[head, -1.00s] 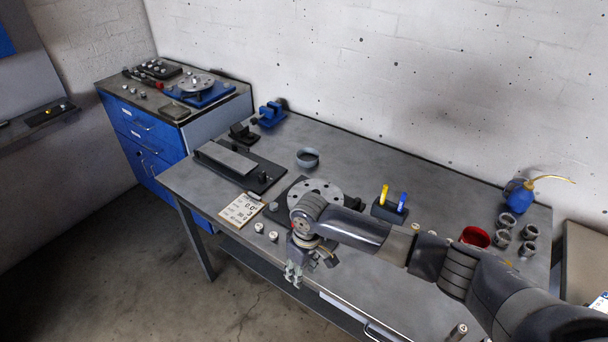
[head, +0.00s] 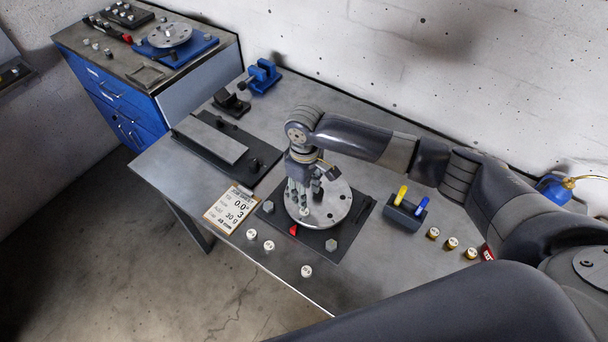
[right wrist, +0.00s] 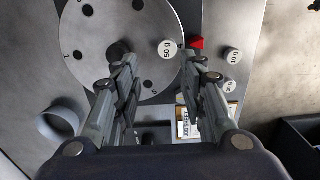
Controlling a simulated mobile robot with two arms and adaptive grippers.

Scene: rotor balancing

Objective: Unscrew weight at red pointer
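The rotor disc (head: 335,206), a grey metal plate with holes, lies on a dark base plate. The red pointer (head: 293,230) is at its near edge; it also shows in the right wrist view (right wrist: 196,43). A white-topped weight marked 50 g (right wrist: 167,49) sits on the disc rim beside the pointer. In the head view the weight (head: 304,211) is just below my fingers. My right gripper (head: 302,199) is open, its fingers pointing down over the disc. In the right wrist view its fingertips (right wrist: 157,57) are either side of the weight, apart from it. My left gripper is not in view.
Loose weights (head: 306,271) stand along the front table edge. A display card (head: 233,208) reads 0.0°, 3 and 30 g. A black holder (head: 404,216) with yellow and blue tools stands right, near several brass-coloured weights (head: 452,243). A grey ring (right wrist: 60,125) shows in the wrist view.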

